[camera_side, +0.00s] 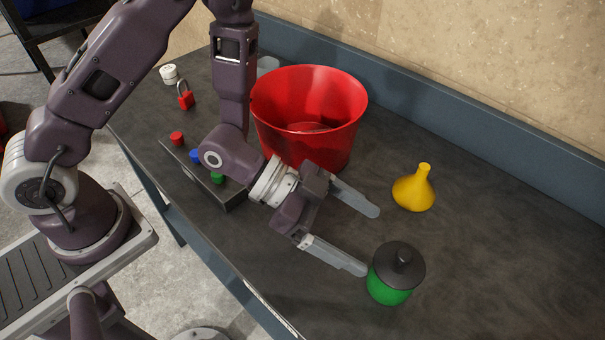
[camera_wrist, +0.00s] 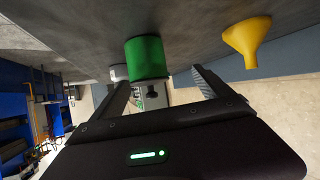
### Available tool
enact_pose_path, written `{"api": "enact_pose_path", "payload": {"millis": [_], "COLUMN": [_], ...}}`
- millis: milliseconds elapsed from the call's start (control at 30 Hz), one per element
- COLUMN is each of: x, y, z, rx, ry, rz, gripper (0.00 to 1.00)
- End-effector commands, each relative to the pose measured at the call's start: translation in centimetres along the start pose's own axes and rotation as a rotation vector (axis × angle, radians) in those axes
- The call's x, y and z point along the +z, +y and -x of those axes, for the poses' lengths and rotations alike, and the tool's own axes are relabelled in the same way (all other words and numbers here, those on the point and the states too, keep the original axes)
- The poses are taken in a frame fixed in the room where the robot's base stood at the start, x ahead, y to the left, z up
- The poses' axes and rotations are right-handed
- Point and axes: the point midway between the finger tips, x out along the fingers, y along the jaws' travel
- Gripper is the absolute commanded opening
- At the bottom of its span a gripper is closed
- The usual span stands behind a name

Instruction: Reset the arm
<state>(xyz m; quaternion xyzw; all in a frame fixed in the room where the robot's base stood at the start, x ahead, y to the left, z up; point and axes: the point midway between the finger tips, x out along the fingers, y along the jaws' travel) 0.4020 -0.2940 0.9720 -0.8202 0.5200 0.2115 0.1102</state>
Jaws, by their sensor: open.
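My gripper (camera_side: 354,238) is open, with its two grey fingers spread wide and nothing between them. It is low over the dark table (camera_side: 480,270), pointing to the right. In the side view the tip of its nearer finger is close to a green jar (camera_side: 388,289) with a black knobbed lid; I cannot tell whether they touch. In the wrist view the gripper (camera_wrist: 163,84) also shows open, with the green jar (camera_wrist: 147,58) beyond the fingers.
A red bucket (camera_side: 310,100) stands just behind my gripper. A yellow funnel (camera_side: 413,190) stands to the right. A box with red, blue and green buttons (camera_side: 217,178) is under my arm. A red padlock (camera_side: 186,99) and a white object (camera_side: 169,74) are at the far left. The right of the table is clear.

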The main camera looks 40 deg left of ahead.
Motion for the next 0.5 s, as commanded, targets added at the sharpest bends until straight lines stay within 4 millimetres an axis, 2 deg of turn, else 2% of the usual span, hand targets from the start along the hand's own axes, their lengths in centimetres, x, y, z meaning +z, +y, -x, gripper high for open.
{"api": "enact_pose_path", "payload": {"millis": [67, 133, 167, 200, 267, 300, 367, 400, 433, 467, 500], "x": [-2.4, -5.0, -6.2, -7.7, -10.1, -11.6, -13.5, -14.5, -15.2, -15.0, -12.6], "y": [-4.1, -8.6, -10.2, -12.1, -13.9, -14.4, -13.9, -12.8, -11.7, -10.1, -7.8], "z": [1.6, 4.5, 6.2, 8.7, 13.1, 16.3, 21.1, 24.1, 26.2, 28.1, 30.0], "rx": [-0.130, -0.294, -0.367, -0.458, -0.589, -0.667, -0.765, -0.815, -0.842, -0.861, -0.870], "ry": [-0.059, -0.131, -0.161, -0.197, -0.239, -0.260, -0.279, -0.285, -0.284, -0.294, -0.343], "rz": [-0.049, -0.086, -0.088, -0.078, -0.037, 0.004, 0.081, 0.141, 0.186, 0.244, 0.352], "gripper": [0.89, 0.89, 0.89, 0.89, 0.89, 0.89, 0.89, 0.89, 0.89, 0.89, 0.89]}}
